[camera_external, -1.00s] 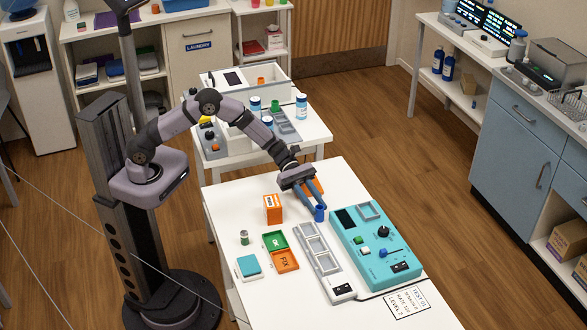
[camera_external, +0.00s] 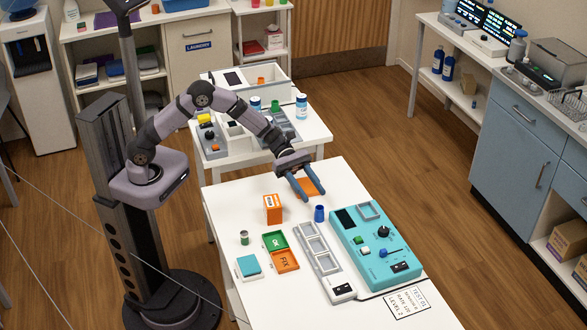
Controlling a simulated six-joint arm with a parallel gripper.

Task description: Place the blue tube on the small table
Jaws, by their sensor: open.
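The blue tube (camera_external: 319,213) is a short dark-blue cylinder. It stands upright on the white table (camera_external: 235,205) in front of my arm, between the orange box and the teal device. My gripper (camera_external: 308,196) has two blue fingers and is open and empty. It hangs above the table, behind and a little left of the tube, apart from it. A second, smaller white table (camera_external: 318,132) stands behind, with bottles and trays on it. I cannot tell for certain which table is the small one.
An orange box (camera_external: 272,209) stands left of the tube. A grey slotted tray (camera_external: 318,247) and a teal device (camera_external: 372,243) lie in front and to the right. Green and orange trays (camera_external: 280,251) lie at left. An orange flat piece (camera_external: 311,186) is behind my gripper's fingers.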

